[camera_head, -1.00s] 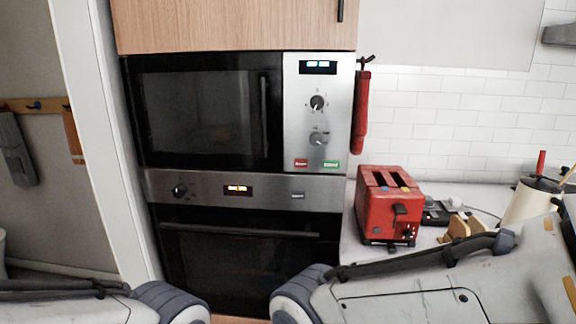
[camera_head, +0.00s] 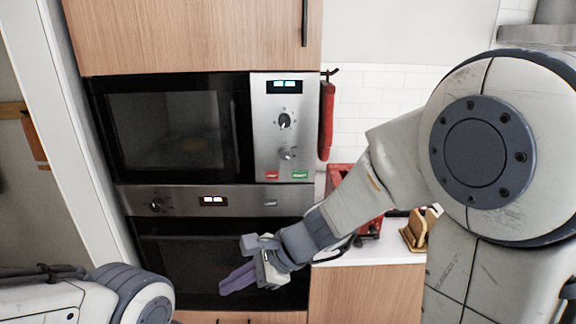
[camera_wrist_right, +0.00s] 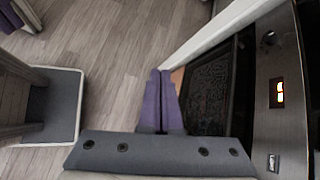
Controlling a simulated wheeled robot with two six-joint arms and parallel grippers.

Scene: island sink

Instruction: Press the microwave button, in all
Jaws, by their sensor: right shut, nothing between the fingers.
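The microwave (camera_head: 168,128) is built into a wooden cabinet, its dark door shut. Its silver control panel (camera_head: 270,145), on the right, has a lit display and two knobs. Along the panel's bottom are a red button (camera_head: 271,175) and a green button (camera_head: 300,175). My right gripper (camera_head: 224,288) is shut and empty, in front of the oven door, below and left of the buttons and apart from them. Its purple fingers show together in the right wrist view (camera_wrist_right: 160,75). My left gripper is out of view; only part of that arm shows at lower left.
The oven (camera_head: 220,255) sits under the microwave; its lit display also shows in the right wrist view (camera_wrist_right: 279,92). A red toaster (camera_head: 338,174) stands on the counter, partly hidden by my right arm. A wooden holder (camera_head: 418,230) stands beside it.

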